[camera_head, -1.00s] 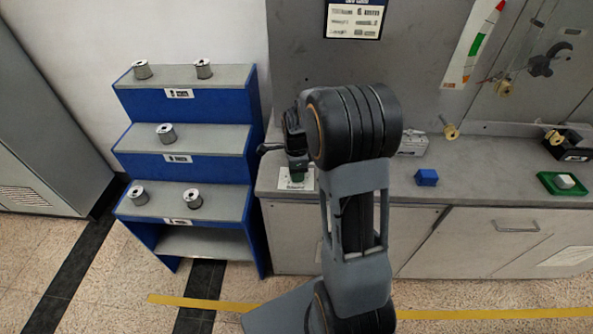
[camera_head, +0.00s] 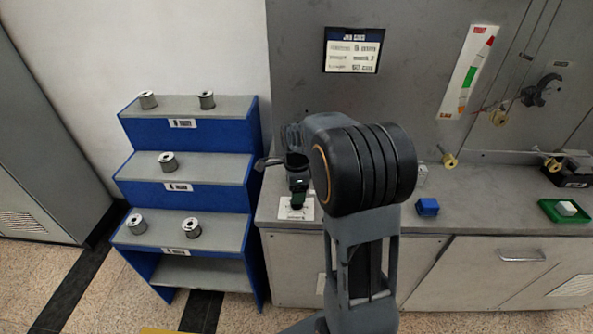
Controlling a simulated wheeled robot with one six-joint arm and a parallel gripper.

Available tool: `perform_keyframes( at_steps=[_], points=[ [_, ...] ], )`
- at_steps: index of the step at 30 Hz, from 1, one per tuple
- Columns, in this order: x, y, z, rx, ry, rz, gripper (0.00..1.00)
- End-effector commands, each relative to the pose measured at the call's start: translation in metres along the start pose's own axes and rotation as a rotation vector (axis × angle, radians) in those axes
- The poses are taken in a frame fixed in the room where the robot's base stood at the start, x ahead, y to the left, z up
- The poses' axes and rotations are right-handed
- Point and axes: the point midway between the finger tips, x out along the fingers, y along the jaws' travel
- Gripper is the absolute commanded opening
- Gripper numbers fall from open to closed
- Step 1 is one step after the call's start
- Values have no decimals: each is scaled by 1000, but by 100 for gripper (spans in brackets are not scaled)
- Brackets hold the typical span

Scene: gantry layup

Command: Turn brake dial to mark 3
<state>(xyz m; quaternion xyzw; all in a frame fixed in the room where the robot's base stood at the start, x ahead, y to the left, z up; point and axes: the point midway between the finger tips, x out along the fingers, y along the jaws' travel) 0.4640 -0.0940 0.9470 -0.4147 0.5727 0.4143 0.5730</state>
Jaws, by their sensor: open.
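No dial with a readable mark 3 can be made out. A black knob-like part (camera_head: 541,90) sits on the grey back panel at the upper right; I cannot tell if it is the brake dial. A tall white gauge strip (camera_head: 467,72) with red, green and orange bands is left of it. My gripper (camera_head: 297,196) is open at the left end of the bench, above a white card (camera_head: 296,209), far left of the knob-like part. A dark green piece shows at its tip; I cannot tell if it touches anything. My arm hides part of the bench and panel.
A blue stepped rack (camera_head: 183,135) with several metal spools stands left of the bench (camera_head: 485,190). On the bench are a blue block (camera_head: 428,207), a green tray (camera_head: 551,213) with a pale block, and a black box (camera_head: 572,176). Brass rollers (camera_head: 450,161) hang by the panel.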

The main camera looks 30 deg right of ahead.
Motion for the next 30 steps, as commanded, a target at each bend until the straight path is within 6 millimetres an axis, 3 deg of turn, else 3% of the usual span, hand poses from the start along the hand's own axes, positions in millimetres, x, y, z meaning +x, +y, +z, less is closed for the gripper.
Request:
perform_keyframes(
  at_steps=[6,12,18,30],
  points=[
    [-45,-1,0,0,0,-4,67],
    [-72,0,0,0,0,-2,67],
    [-84,0,0,0,0,-1,67],
    [-85,0,0,0,0,0,67]
  ],
)
